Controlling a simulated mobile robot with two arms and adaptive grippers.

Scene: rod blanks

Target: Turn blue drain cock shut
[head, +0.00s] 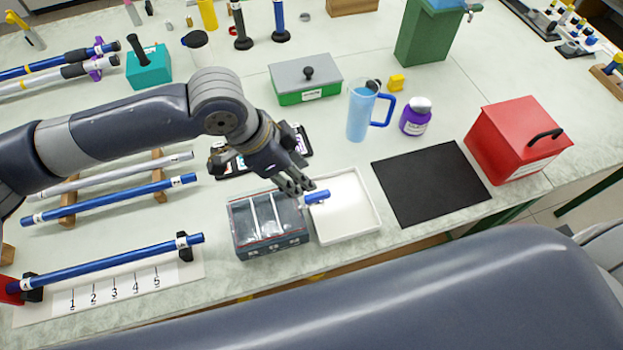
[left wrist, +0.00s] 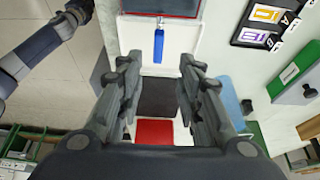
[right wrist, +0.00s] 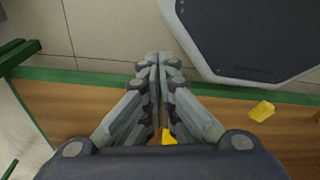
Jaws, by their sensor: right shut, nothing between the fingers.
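A green bin with a bluish lid (head: 428,38) stands at the back right in the head view. A small fitting (head: 470,11) shows at its upper right side; it is too small to tell whether it is the blue drain cock or how it is turned. My left gripper (head: 300,187) is open above the white tray, close to a short blue rod piece (head: 317,197). In the left wrist view the open fingers (left wrist: 159,68) have the blue piece (left wrist: 158,45) ahead of them, not clasped. My right gripper (right wrist: 158,58) is shut and empty, in its wrist view only.
The white tray (head: 362,226) sits beside a dark compartment box (head: 240,235). A black mat (head: 430,184), red box (head: 515,145), light blue jug (head: 360,112), purple-labelled bottle (head: 416,117) and green box (head: 307,92) stand nearby. Below my right gripper are floor and a wooden edge (right wrist: 80,110).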

